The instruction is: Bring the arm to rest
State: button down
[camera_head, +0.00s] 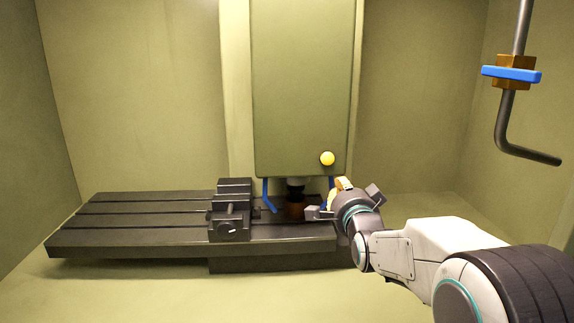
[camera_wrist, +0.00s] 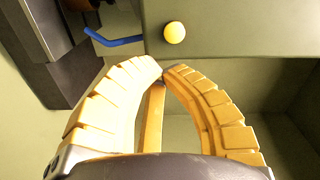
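My gripper (camera_head: 341,184) is at the end of my arm, which reaches in from the lower right of the head view. It is in front of the lower right of the green machine head (camera_head: 302,85), near the spindle. In the wrist view its two yellow ribbed fingers (camera_wrist: 162,70) curve together and their tips meet. A yellow round knob (camera_head: 327,158) on the machine head lies just beyond the fingertips in the wrist view (camera_wrist: 174,32).
A dark slotted machine table (camera_head: 130,215) carries a vise (camera_head: 231,212) left of my gripper. A brown tool (camera_head: 294,207) and blue nozzles (camera_head: 269,198) hang under the head. A bent grey pipe (camera_head: 505,125) with a blue lever (camera_head: 511,74) is at upper right. The left side is open.

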jog(key=s+f+n+g, duration=0.6)
jog(key=s+f, duration=0.1)
jog(key=f, duration=0.4)
jog(key=s+f+n+g, duration=0.6)
jog(key=s+f, duration=0.2)
jog(key=f, duration=0.3)
jog(key=s+r+n+g+p, duration=0.3)
jog(key=s+n+g, duration=0.15)
jog(key=s, duration=1.75)
notch_tip(320, 180, up, 7)
jog(key=s+t+p, duration=0.1)
jog(key=t+p, duration=0.1)
jog(key=shift+s+m, duration=0.35)
jog(key=shift+m, duration=0.1)
jog(key=shift+d+t, duration=0.15)
jog(key=shift+t, duration=0.1)
